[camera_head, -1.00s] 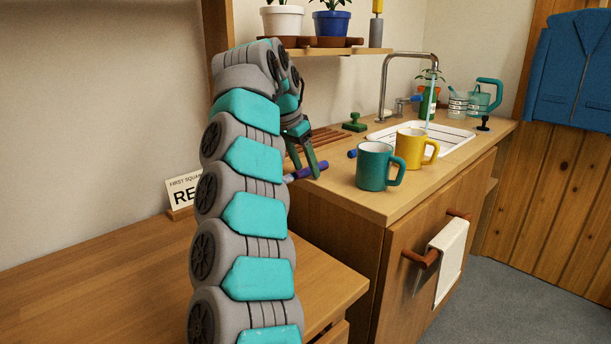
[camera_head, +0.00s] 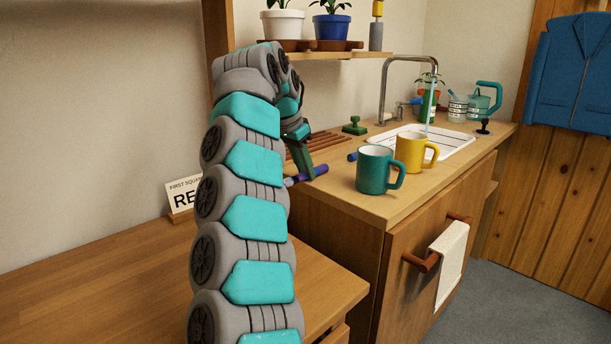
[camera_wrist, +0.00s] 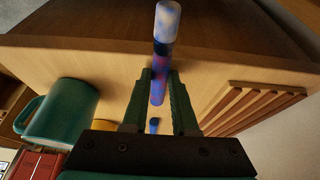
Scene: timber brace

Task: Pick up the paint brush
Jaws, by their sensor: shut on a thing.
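A slim blue and purple stick with a pale end, which looks like the paint brush (camera_head: 319,169), lies at the left edge of the wooden counter, its pale end sticking out past the edge. It also shows in the wrist view (camera_wrist: 166,32), running between the fingertips. My gripper (camera_head: 308,174) points down at the counter and is shut on the stick; its fingers (camera_wrist: 160,79) sit on either side of it. I cannot tell whether the stick is clear of the counter. Part of it is hidden by the fingers.
A teal mug (camera_head: 374,170) and a yellow mug (camera_head: 411,150) stand to the right. A small blue object (camera_head: 352,156) lies behind the teal mug. A slatted wooden rack (camera_head: 325,143) and green stamp-like object (camera_head: 354,126) are behind. A shelf (camera_head: 337,52) with pots hangs above.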

